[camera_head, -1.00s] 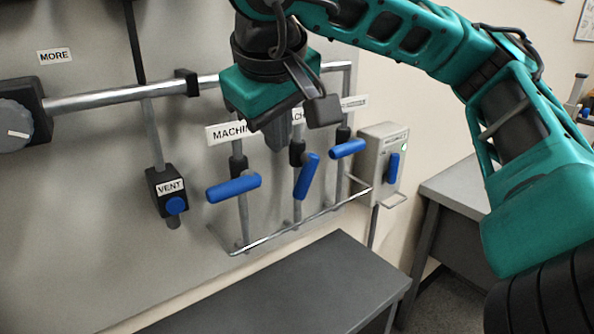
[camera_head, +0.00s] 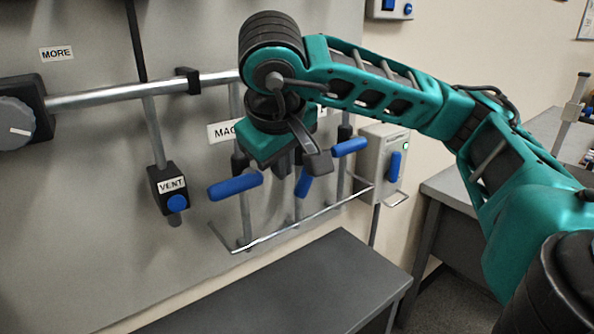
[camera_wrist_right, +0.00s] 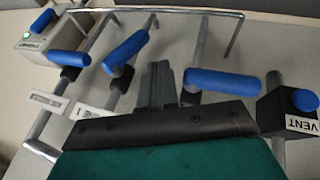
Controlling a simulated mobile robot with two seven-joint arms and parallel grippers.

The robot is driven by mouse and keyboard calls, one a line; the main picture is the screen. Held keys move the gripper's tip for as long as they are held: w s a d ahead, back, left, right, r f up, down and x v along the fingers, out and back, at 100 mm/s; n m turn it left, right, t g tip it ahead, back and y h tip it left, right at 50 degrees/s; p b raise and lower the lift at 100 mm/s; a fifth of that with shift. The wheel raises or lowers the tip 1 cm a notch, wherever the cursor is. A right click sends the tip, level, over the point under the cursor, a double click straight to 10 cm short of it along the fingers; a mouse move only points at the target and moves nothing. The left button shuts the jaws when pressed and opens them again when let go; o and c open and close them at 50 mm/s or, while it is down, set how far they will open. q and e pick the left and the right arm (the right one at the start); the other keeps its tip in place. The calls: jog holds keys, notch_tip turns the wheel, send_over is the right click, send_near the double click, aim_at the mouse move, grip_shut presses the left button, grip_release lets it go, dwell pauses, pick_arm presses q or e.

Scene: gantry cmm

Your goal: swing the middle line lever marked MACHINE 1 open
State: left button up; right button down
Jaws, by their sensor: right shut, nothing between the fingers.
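The middle line lever (camera_head: 303,184) has a blue handle that stands steeply, its upper part hidden behind my right gripper (camera_head: 284,166). In the wrist view the middle lever (camera_wrist_right: 126,49) lies just left of the gripper fingers (camera_wrist_right: 158,80). My right gripper is shut and empty, pointing down in front of the pipes between the left and middle levers. A gap shows between the fingers and the middle handle in the wrist view; contact is not visible. The middle lever's label (camera_wrist_right: 90,112) is too small to read in the wrist view. My left gripper is not in view.
The left blue lever (camera_head: 235,186) and right blue lever (camera_head: 350,147) flank the middle one, both nearly level. A VENT valve (camera_head: 168,190) is further left. A grey control box (camera_head: 382,152) is at right. A lower rail (camera_head: 290,228) and dark bench (camera_head: 285,285) lie below.

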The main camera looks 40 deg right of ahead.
aim_at(298, 183)
jog(key=d+f+b, duration=0.1)
jog(key=d, duration=0.1)
jog(key=w+d+f+b, duration=0.1)
jog(key=d+f, duration=0.1)
jog(key=shift+d+f, duration=0.2)
jog(key=shift+f, duration=0.05)
dwell(0.4)
jog(key=shift+d, duration=0.1)
